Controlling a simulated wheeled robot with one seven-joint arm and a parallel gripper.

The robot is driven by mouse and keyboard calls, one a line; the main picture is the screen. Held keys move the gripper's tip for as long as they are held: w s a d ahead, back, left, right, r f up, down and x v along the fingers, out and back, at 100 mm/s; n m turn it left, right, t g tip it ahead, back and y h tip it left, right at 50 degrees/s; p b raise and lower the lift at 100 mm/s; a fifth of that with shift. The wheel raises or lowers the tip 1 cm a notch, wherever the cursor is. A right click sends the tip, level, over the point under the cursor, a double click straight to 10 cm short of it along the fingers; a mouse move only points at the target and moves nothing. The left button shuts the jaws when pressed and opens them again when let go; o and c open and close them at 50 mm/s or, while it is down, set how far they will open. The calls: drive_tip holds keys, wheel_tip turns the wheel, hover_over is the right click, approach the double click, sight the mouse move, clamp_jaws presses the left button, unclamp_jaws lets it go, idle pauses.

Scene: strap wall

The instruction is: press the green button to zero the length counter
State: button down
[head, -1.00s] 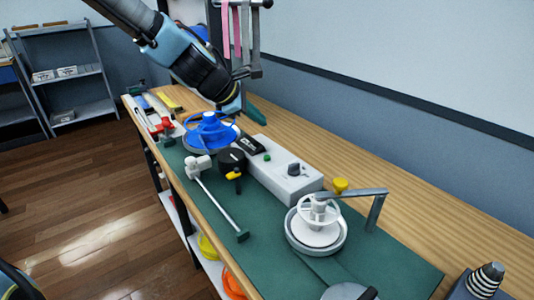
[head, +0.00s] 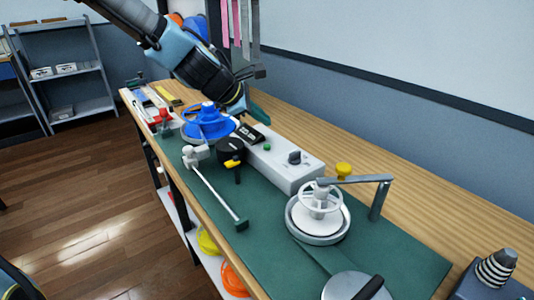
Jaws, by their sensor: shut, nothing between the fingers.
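The green button (head: 267,146) is a small round cap on top of a long light-grey box (head: 300,172) on the bench. A black display (head: 250,134), too small to read, sits at the box's far-left end, and a dark knob (head: 294,157) sits nearer the right end. My gripper (head: 240,108) is shut and empty. It points down, above and behind the left end of the box, up and left of the green button in the picture and apart from it. Its fingertips are small and partly unclear. The button is fully in view.
A blue reel (head: 208,124) stands left of the box. A black-and-yellow device (head: 231,154) and a metal rod (head: 215,190) lie in front. A white spool (head: 318,212) with a metal arm stands right. Hanging straps (head: 235,25) are behind my gripper.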

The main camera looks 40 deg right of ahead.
drive_tip(key=shift+f+b, duration=1.35)
drive_tip(key=shift+f, duration=0.9)
drive_tip(key=shift+f+b, duration=0.3)
drive_tip(key=shift+f, duration=0.1)
drive_tip(key=shift+f+b, duration=0.35)
drive_tip(key=shift+f, duration=0.2)
idle(0.7)
drive_tip(key=shift+r, duration=0.1)
drive_tip(key=shift+r+p, duration=0.85)
drive_tip(key=shift+r, duration=0.05)
wheel_tip(320, 180, up, 5)
drive_tip(key=p, duration=0.4)
